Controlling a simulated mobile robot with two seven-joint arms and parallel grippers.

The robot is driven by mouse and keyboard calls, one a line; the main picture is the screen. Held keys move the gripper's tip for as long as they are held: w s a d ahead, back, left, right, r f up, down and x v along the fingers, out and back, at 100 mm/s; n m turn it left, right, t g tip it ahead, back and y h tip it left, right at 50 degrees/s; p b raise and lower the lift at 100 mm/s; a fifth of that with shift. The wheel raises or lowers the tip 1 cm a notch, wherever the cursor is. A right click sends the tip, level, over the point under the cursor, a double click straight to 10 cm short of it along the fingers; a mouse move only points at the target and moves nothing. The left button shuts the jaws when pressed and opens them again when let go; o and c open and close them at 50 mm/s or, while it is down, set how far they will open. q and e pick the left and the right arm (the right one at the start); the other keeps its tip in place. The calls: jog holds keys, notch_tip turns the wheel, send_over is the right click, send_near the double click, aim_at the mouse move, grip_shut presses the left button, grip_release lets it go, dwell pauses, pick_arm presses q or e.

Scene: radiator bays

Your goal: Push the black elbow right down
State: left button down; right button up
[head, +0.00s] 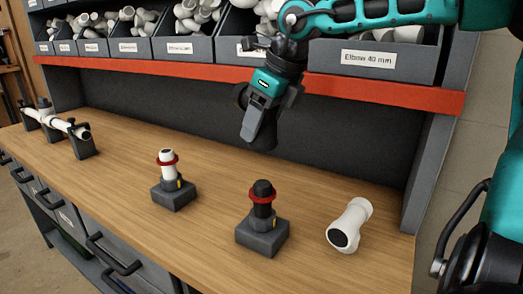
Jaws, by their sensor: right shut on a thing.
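My right gripper (258,128) hangs above the middle of the bench, with a grey finger facing me. It is shut on a dark part, which looks like the black elbow (266,143); the finger and gripper body hide much of it. Below it stands a short black pipe (263,190) with a red ring (262,197), upright in a grey block (262,236). The elbow is apart from this pipe, with a clear gap between them. My left gripper is not in view.
A white pipe (166,157) with a red ring stands in another grey block (173,196) to the left. A loose white elbow (350,224) lies at right. A white pipe assembly (57,121) sits in holders at far left. Bins of fittings (392,55) stand above a red shelf edge (400,93).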

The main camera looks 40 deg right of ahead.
notch_tip(320, 180, up, 8)
send_over(262, 183)
jog(key=shift+r+p, duration=0.15)
jog(key=shift+p, duration=0.25)
jog(key=shift+w+f, duration=0.15)
jog(key=shift+f, duration=0.2)
notch_tip(262, 183, down, 14)
jog(key=shift+f, duration=0.45)
jog(key=shift+f, duration=0.1)
jog(key=shift+f+b, duration=0.6)
jog(key=shift+f, duration=1.1)
